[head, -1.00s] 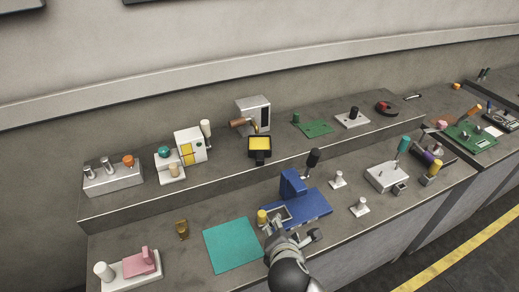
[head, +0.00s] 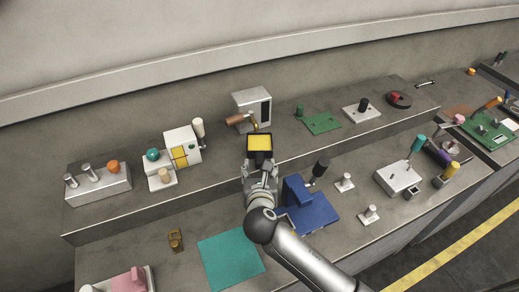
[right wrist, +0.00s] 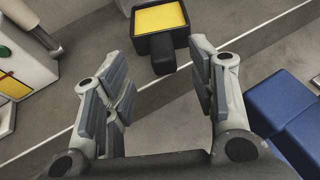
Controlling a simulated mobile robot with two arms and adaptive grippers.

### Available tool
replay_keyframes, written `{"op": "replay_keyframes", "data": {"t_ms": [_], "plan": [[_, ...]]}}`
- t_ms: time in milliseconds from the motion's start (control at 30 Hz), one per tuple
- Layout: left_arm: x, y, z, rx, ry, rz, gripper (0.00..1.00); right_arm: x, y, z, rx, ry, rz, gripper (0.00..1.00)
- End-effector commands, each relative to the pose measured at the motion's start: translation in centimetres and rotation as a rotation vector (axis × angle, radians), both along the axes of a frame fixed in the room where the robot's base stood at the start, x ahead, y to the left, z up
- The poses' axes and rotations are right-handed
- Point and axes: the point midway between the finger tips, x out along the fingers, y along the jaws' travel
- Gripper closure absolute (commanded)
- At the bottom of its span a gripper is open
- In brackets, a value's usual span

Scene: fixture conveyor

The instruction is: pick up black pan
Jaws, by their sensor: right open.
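The black pan (head: 259,155) is small and square with a yellow inside, and it sits near the front edge of the raised shelf. In the right wrist view, its short black handle (right wrist: 163,56) points toward me. My right gripper (head: 260,168) is open and empty, just in front of the pan. In the right wrist view, the handle's end lies ahead of and between the two fingertips (right wrist: 160,62), with no contact visible. My left gripper is not in view.
Behind the pan stands a grey box (head: 252,108) with a brown-handled part. To its left is a white block (head: 183,147) with coloured panels. A blue fixture (head: 305,205) stands on the lower bench, close to my right arm. A teal mat (head: 230,260) lies at the lower left.

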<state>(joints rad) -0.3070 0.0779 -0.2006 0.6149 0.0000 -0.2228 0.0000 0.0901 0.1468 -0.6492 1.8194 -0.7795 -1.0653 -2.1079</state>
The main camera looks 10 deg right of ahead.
Motion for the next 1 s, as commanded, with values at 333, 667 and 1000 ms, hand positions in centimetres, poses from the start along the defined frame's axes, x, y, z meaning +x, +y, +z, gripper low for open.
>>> {"op": "replay_keyframes", "data": {"t_ms": [333,667,1000], "plan": [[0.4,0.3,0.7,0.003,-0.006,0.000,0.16,2.3,-0.6,-0.7,0.001,0.001,-0.003,0.48],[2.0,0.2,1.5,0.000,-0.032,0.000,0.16,5.5,-1.3,-2.1,0.002,0.001,-0.002,0.48],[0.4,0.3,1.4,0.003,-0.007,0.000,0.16,5.8,-1.3,-2.3,0.003,0.000,-0.001,0.51]]}}
